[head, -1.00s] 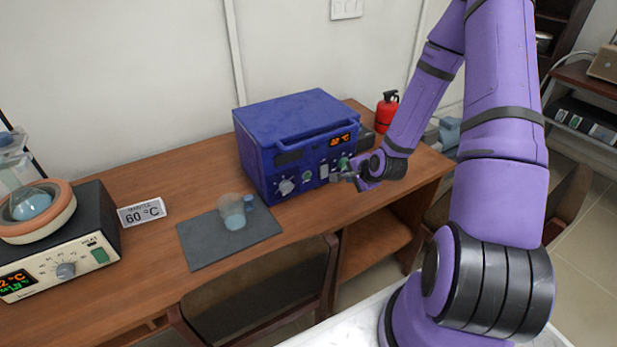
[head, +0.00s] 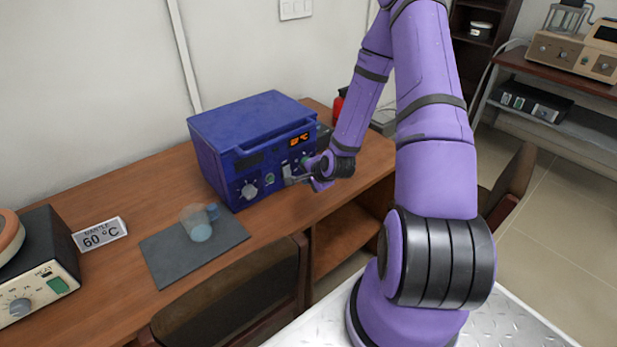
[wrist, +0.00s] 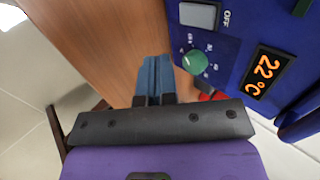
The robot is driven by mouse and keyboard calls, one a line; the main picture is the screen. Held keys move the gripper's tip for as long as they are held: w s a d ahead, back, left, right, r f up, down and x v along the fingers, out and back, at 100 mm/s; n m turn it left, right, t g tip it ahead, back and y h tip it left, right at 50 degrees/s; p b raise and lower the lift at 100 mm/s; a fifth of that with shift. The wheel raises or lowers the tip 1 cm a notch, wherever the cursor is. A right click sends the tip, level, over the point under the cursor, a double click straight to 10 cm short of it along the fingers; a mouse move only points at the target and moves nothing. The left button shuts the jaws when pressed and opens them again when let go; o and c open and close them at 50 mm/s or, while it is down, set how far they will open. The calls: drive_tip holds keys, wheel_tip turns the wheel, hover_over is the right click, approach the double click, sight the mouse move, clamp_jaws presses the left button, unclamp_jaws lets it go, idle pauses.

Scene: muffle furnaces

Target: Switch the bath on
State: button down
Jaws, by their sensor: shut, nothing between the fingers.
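The bath is a blue box (head: 225,165) on the wooden bench, with knobs and a lit orange display on its front. In the wrist view its display (wrist: 266,74) reads 22 °C. A grey rocker switch (wrist: 198,15) lies beside the word OFF, and a green knob (wrist: 195,62) sits nearby. My gripper (wrist: 154,72) is shut and empty, its fingertips pointing toward the bath's lower front edge, left of the green knob in the picture. In the head view my gripper (head: 297,180) is at the right part of the bath's front; whether it touches is unclear.
A dark mat (head: 165,262) with a clear beaker (head: 197,224) lies left of the bath. A sign (head: 99,234) reads MANTLE 60 °C beside a heating mantle (head: 30,280). A chair (head: 240,300) stands at the bench front. A red extinguisher (head: 338,106) is behind my arm.

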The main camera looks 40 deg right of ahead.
sight(287, 172)
drive_tip(key=x, duration=0.6)
drive_tip(key=shift+w+f, duration=0.15)
drive_tip(key=shift+f, duration=0.05)
drive_tip(key=shift+w, duration=1.2)
drive_tip(key=shift+w+f, duration=0.1)
drive_tip(key=shift+w, duration=0.6)
drive_tip(key=shift+f, duration=0.1)
drive_tip(key=shift+w+t, duration=0.2)
drive_tip(key=shift+t, duration=0.1)
